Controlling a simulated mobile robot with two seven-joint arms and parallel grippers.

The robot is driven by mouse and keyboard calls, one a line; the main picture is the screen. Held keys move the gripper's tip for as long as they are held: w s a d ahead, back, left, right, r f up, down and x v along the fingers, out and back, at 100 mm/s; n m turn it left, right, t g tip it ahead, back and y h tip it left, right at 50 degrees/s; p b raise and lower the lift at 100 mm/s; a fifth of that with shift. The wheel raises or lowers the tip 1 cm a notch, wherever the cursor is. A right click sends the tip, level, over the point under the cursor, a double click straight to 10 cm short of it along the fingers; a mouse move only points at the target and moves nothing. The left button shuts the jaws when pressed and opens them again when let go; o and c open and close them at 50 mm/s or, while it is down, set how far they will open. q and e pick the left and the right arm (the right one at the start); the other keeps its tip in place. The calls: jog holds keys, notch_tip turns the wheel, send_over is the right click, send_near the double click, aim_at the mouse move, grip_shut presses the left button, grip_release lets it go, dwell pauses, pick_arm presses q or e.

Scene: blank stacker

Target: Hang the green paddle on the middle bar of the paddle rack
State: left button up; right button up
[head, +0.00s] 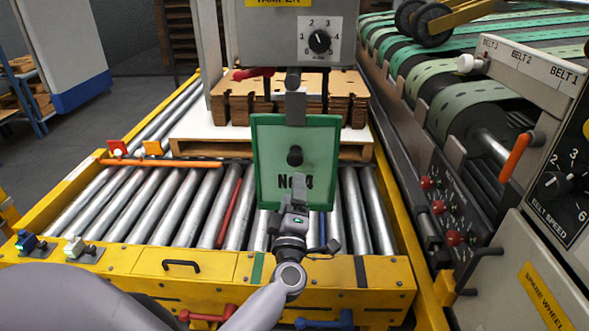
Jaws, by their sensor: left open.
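The green paddle (268,172), a flat upright plate marked No 4 with a black knob, is in the middle of the head view. Its top edge meets a grey vertical bracket (295,108) under the tamper box; I cannot tell how it is held there. My left gripper (299,186) is open, in front of the paddle's lower part and below the knob, hiding some of the lettering. I cannot tell whether it touches the plate. I cannot clearly make out the paddle rack or its middle bar. My right gripper is out of view.
Brown cardboard blanks (240,108) stand on a white-topped pallet (190,128) behind the paddle. Metal rollers (150,205) in a yellow frame (215,268) lie below. The tamper box (270,35) hangs above. A belt control panel (550,110) borders the right.

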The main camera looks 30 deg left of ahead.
aim_at(295, 163)
pick_arm(q)
jog(key=shift+x, duration=4.6)
grip_shut()
